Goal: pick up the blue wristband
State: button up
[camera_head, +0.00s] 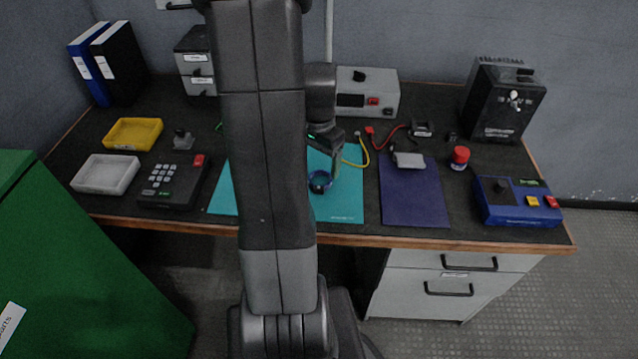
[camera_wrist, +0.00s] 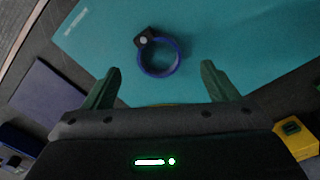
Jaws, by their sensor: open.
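The blue wristband (camera_head: 320,182) is a ring with a dark clasp, lying on the teal mat (camera_head: 341,209) near its front right part. In the wrist view the wristband (camera_wrist: 160,56) lies ahead of my gripper (camera_wrist: 159,83), roughly centred between the two fingers and beyond their tips. My gripper is open with nothing between its fingers. In the head view my gripper (camera_head: 331,142) is above the mat, behind the wristband, and my arm hides part of the mat.
A purple mat (camera_head: 414,204) lies to the right with a small grey object (camera_head: 409,160) at its back edge. A yellow cable (camera_head: 356,155) runs close to my gripper. A keypad box (camera_head: 172,182) stands left and a blue control box (camera_head: 516,203) right. The mat around the wristband is clear.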

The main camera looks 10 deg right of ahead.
aim_at(320, 183)
jog(key=shift+d+f+b, duration=0.2)
jog(key=shift+f+b, duration=0.15)
jog(key=shift+f, duration=2.4)
jog(key=c, duration=1)
